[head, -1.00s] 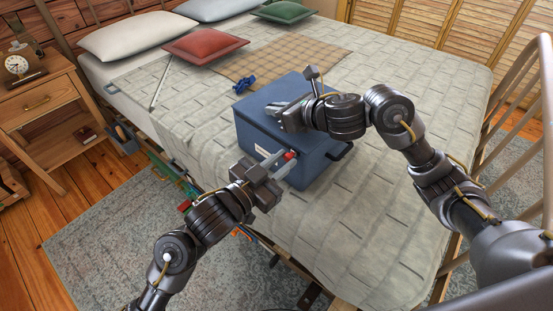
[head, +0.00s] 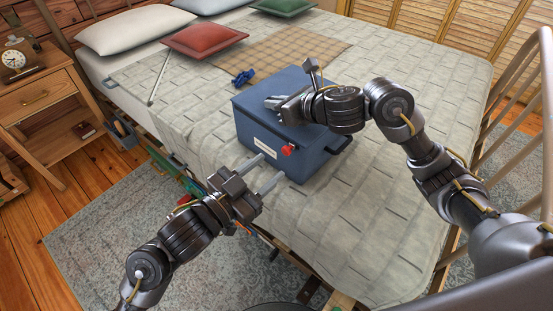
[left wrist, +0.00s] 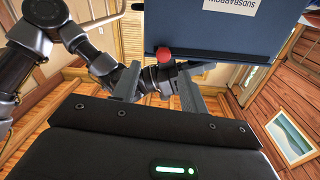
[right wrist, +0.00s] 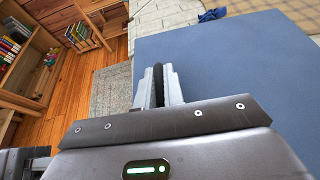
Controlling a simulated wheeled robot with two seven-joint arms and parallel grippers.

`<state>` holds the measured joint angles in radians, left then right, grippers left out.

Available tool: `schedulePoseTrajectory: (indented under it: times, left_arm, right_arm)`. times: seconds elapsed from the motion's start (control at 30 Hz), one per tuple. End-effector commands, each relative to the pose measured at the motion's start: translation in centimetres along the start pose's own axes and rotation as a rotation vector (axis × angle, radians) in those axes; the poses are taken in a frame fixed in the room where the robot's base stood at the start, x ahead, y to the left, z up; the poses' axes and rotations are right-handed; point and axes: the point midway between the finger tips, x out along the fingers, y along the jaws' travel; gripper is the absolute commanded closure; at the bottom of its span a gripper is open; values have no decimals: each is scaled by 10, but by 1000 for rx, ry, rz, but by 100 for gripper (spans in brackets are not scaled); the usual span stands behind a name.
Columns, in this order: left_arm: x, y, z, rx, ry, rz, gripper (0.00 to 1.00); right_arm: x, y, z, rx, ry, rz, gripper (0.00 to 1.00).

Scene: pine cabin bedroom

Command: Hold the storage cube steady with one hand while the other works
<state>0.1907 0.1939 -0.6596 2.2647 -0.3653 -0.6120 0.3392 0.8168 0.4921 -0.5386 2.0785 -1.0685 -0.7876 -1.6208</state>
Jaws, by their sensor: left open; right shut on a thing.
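The storage cube (head: 325,140) is a blue box with a white label and a red knob (head: 287,150) on its front; it stands on the bed. My right gripper (head: 274,103) is at the top left edge of the cube and shut on it; its fingers also show in the right wrist view (right wrist: 158,88), close together with a dark strip between them. My left gripper (head: 262,173) is open and empty in front of the cube, apart from the knob. In the left wrist view the knob (left wrist: 164,55) shows between the spread fingers (left wrist: 158,84).
The bed quilt (head: 400,110) is clear to the right of the cube. A small dark blue item (head: 243,77) lies behind it. Pillows, including a red one (head: 205,38), are at the far end. A nightstand (head: 45,95) stands left; a bed rail (head: 515,90) is at right.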

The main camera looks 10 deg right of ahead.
Motion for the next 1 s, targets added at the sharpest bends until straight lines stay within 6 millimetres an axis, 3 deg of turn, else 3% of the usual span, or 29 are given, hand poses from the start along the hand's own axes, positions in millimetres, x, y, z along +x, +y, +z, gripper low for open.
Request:
schedulePoseTrajectory:
  times: [0.1, 0.33, 0.83, 0.87, 1.0]
  left_arm:
    - [-26, 1, 1, 2, -3, 1, 57]
    - [-58, 1, 1, 1, -2, 1, 57]
    - [-66, 1, 0, -1, 0, 1, 57]
    - [-66, 1, 0, -1, 0, 1, 57]
    - [-66, 1, 0, 0, 0, 1, 57]
  right_arm:
    - [0, 0, 0, 0, 0, -1, 100]
    - [0, 0, 0, 0, 1, -1, 100]
    - [0, 0, 0, 0, 1, -1, 100]
    - [0, 0, 0, 0, 1, -1, 88]
    - [0, 0, 0, 0, 1, -1, 69]
